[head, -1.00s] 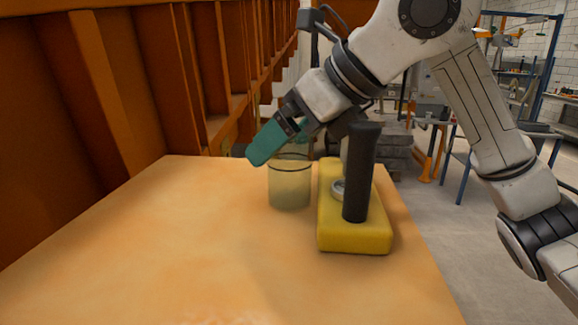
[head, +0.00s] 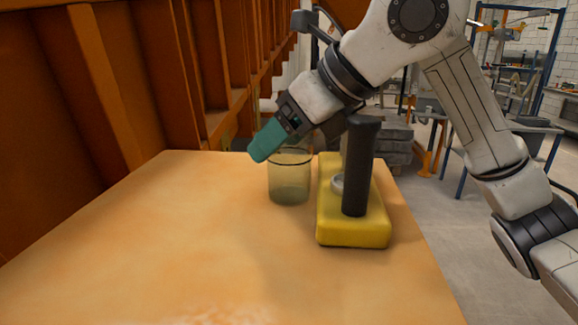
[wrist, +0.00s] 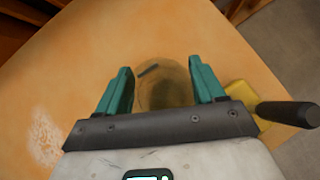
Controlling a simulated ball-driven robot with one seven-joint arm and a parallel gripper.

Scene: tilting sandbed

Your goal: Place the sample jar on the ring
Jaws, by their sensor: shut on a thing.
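The sample jar (head: 290,187) is a clear, greenish glass cylinder with a dark rim, upright over the orange sandbed just left of a yellow block. My gripper (head: 278,147) reaches in at its top from the upper right, with teal fingers. In the wrist view the two fingers (wrist: 160,70) are on either side of the jar (wrist: 162,92), shut on it. I cannot tell whether the jar's base touches the bed. A small grey ring-shaped piece (head: 338,183) shows on the yellow block, partly hidden by a black post; I cannot tell if it is the task's ring.
The yellow block (head: 352,232) with its upright black post (head: 360,165) stands close to the right of the jar. The sandbed (head: 180,240) is bare to the left and front, with a pale patch (wrist: 45,140). An orange ribbed wall (head: 90,80) runs along the left.

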